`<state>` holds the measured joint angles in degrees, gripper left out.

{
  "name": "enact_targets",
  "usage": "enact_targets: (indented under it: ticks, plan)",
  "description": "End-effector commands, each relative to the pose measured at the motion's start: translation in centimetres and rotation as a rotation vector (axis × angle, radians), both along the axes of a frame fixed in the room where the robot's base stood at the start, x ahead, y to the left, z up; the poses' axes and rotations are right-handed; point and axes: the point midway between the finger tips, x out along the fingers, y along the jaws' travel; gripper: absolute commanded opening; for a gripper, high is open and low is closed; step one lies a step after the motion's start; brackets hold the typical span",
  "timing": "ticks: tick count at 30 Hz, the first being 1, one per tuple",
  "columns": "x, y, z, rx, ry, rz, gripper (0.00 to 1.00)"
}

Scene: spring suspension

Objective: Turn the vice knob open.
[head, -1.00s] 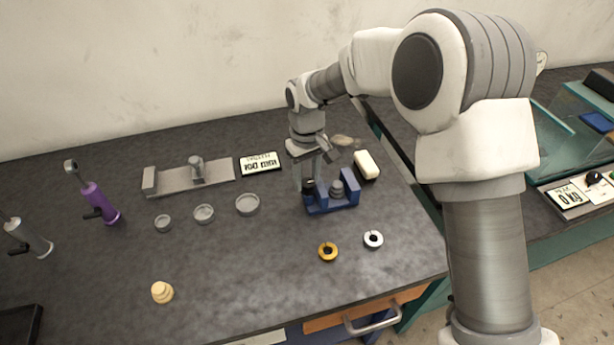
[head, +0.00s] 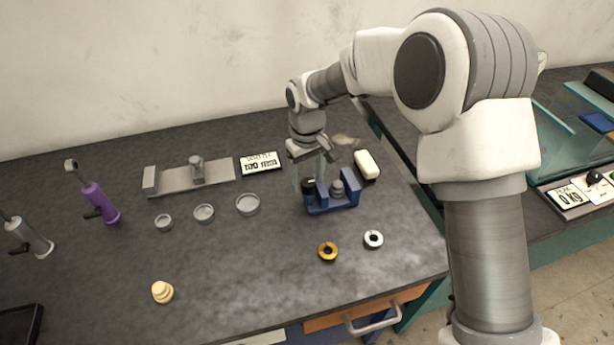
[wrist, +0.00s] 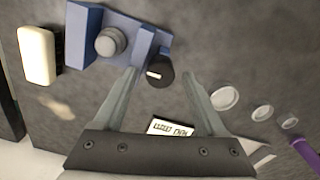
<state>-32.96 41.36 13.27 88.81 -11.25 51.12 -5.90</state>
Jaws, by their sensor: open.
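The blue vice (head: 332,208) stands on the dark bench below my gripper; it also shows at the top left of the wrist view (wrist: 146,47). A grey rounded part (wrist: 111,42) sits between its jaws. The black vice knob (wrist: 159,72) with a white mark is at the vice's end; in the head view it shows as a small dark shape (head: 308,187). My gripper (wrist: 163,73) is open, with one finger on each side of the knob in the wrist view. I cannot tell whether either finger touches it.
A white block on a dark base (head: 367,164) stands close to the right of the vice. Gold (head: 328,252) and white (head: 373,239) rings lie in front. Grey dishes (head: 247,204) and a digital display (head: 261,163) are to the left. The front middle of the bench is mostly clear.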

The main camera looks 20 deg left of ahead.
Motion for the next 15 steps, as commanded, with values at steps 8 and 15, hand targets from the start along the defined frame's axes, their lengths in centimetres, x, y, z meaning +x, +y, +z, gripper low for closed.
enact_targets:
  ticks: [8, 15]
  plan:
    - [0.1, 0.1, 2.1, 0.003, -0.003, -0.001, 0.73]
    - [0.1, 0.1, 7.8, 0.004, -0.004, -0.002, 0.73]
